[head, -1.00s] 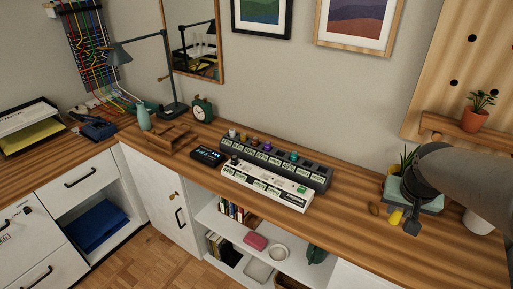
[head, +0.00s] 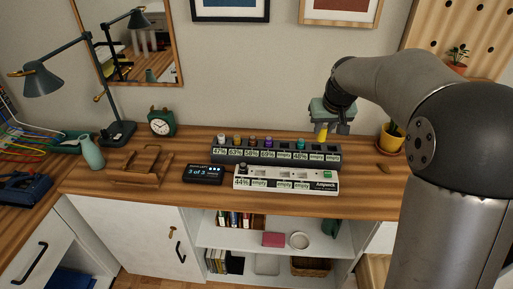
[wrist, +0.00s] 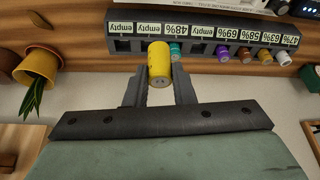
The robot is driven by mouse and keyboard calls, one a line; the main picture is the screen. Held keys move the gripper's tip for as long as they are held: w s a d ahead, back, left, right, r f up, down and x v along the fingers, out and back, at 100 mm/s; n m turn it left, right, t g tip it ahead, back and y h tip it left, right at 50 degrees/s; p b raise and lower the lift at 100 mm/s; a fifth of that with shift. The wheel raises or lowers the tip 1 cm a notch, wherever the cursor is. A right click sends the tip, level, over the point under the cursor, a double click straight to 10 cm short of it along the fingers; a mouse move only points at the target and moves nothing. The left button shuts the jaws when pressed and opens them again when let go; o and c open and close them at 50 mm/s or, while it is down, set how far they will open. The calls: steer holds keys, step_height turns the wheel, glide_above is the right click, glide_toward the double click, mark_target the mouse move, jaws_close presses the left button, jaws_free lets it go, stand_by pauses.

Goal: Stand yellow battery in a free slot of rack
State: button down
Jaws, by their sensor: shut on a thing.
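My gripper (head: 322,126) is shut on the yellow battery (wrist: 158,63), which also shows in the head view (head: 321,132). The battery hangs from the fingers near the right end of the dark rack (head: 228,157). In the wrist view the dark rack (wrist: 120,28) appears upside down beyond the battery. Its slots labelled empty include two at the end near my gripper and one between the teal and purple batteries. The teal battery (wrist: 176,50) is partly hidden by the yellow one. I cannot tell the battery's exact height above the rack.
Purple (wrist: 222,52), brown and white batteries stand in the dark rack. A white rack (head: 285,186) and a small display (head: 203,174) stand in front. A yellow plant pot (head: 390,140) is to the right. A clock (head: 161,122) is at the back left.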

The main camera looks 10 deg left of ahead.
steer(key=w+a+f+p, duration=0.1)
steer(key=w+a+f, duration=0.1)
steer(key=a+f, duration=0.1)
steer(key=w+a+f+p, duration=0.1)
steer(key=w+a+f, duration=0.1)
steer(key=w+a, duration=0.1)
steer(key=w+a+f+p, duration=0.1)
steer(key=w+a+f, duration=0.2)
steer(key=a, duration=0.1)
steer(key=shift+w+a+f, duration=0.1)
steer(key=shift+f, duration=0.25)
steer(key=shift+w+a+f, duration=0.2)
steer(key=shift+a+f, duration=0.05)
steer(key=shift+f, duration=0.15)
steer(key=shift+w+a+f, duration=0.1)
steer(key=shift+a+f, duration=0.05)
steer(key=shift+f, duration=1.7)
steer(key=c, duration=1.2)
jaws_free()
steer(key=shift+c, duration=0.2)
steer(key=shift+r+p, duration=0.3)
steer(key=shift+p, duration=0.2)
steer(key=b+v, duration=0.1)
steer(key=v, duration=1)
steer(key=shift+s+r+b, duration=0.3)
steer(key=shift+s+b, duration=0.1)
